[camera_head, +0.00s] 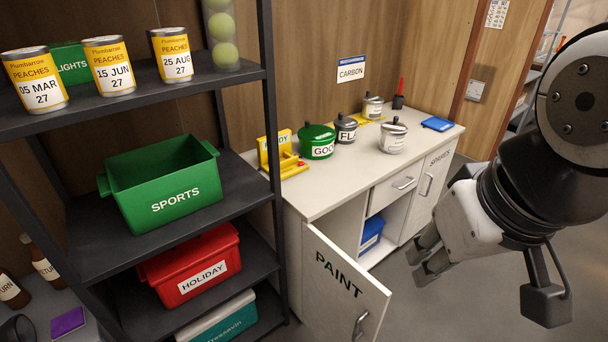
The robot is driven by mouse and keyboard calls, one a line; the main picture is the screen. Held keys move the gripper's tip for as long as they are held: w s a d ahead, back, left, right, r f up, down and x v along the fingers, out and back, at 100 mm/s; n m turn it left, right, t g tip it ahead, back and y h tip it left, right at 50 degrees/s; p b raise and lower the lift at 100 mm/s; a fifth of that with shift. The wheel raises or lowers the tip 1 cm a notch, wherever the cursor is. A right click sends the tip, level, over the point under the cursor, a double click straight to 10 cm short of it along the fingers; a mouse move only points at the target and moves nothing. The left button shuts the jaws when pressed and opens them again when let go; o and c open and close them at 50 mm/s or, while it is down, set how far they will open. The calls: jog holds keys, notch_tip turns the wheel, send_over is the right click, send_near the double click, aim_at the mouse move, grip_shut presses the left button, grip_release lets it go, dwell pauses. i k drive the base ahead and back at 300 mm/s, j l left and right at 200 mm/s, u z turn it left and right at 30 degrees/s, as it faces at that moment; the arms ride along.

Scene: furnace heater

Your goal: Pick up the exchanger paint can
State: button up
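No can in the head view has a label I can read as exchanger. Several lidded pots stand on the white counter: a green one (318,142) reading "GOO", a dark one (345,128) reading "FLA", and silver ones at the front (393,137) and back (372,106) whose labels are too small to read. My gripper (416,266) hangs right of the cabinet, in front of the counter. Its two fingers look apart, with nothing between them.
A dark shelf rack (88,225) on the left holds peach cans, a green SPORTS bin (163,187) and a red HOLIDAY box (195,265). A yellow stand (284,160) and blue book (437,124) lie on the counter (335,184). A blue box (371,232) sits in an open cubby. Floor is clear near my gripper.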

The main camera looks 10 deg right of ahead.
aim_at(389, 144)
jog(key=i+l, duration=0.15)
jog(key=l, duration=0.2)
jog(key=i+l, duration=0.2)
jog(key=l+u, duration=0.3)
jog(key=l, duration=0.75)
jog(key=l+u, duration=0.3)
jog(key=l, duration=0.8)
jog(key=i+l+u, duration=0.2)
jog(key=l, duration=0.8)
jog(key=l+u, duration=0.2)
jog(key=l, duration=0.8)
